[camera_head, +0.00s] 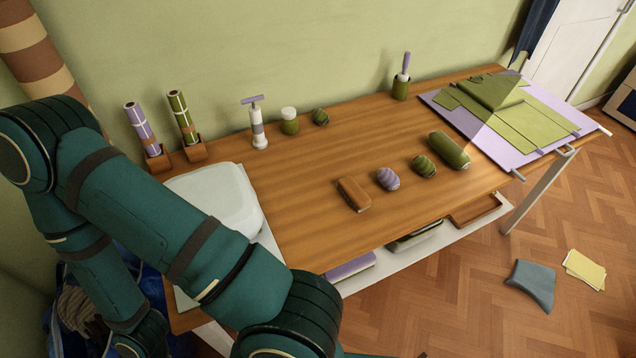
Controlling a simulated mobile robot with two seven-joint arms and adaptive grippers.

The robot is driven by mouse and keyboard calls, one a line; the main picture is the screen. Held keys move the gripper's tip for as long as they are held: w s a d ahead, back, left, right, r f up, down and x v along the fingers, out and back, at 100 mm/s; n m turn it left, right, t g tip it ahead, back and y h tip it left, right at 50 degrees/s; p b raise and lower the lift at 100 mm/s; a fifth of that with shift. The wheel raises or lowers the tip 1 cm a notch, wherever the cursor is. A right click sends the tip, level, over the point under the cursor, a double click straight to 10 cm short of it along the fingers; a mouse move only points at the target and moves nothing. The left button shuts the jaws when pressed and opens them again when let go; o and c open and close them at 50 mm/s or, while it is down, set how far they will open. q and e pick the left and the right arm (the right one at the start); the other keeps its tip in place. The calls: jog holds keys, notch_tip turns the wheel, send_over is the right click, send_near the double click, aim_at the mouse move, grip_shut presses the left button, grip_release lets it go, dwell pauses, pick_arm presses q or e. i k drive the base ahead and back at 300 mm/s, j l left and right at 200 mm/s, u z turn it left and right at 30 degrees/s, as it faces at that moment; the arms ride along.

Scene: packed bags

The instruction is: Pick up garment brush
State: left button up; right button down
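A brown, oblong block with rounded corners, which looks like the garment brush (354,194), lies near the front edge of the wooden table (310,220). Its underside is hidden, so I cannot see any bristles. My teal arm covers the left and lower left of the head view and runs off the bottom edge. Neither of my grippers is in view, and nothing touches the brown block.
A striped purple ball (388,179), a green ball (423,166) and a green roll (449,149) lie to its right. A purple-handled tool in a green cup (401,88) stands behind. The table's middle is clear.

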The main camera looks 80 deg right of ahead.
aim_at(355, 196)
jog(key=k+l+z, duration=0.1)
jog(key=k, duration=0.2)
jog(key=k+l+z, duration=0.1)
jog(key=k, duration=0.25)
jog(key=z, duration=2.25)
jog(key=i+l+z, duration=0.1)
jog(key=l+z, duration=0.15)
jog(key=l, duration=0.1)
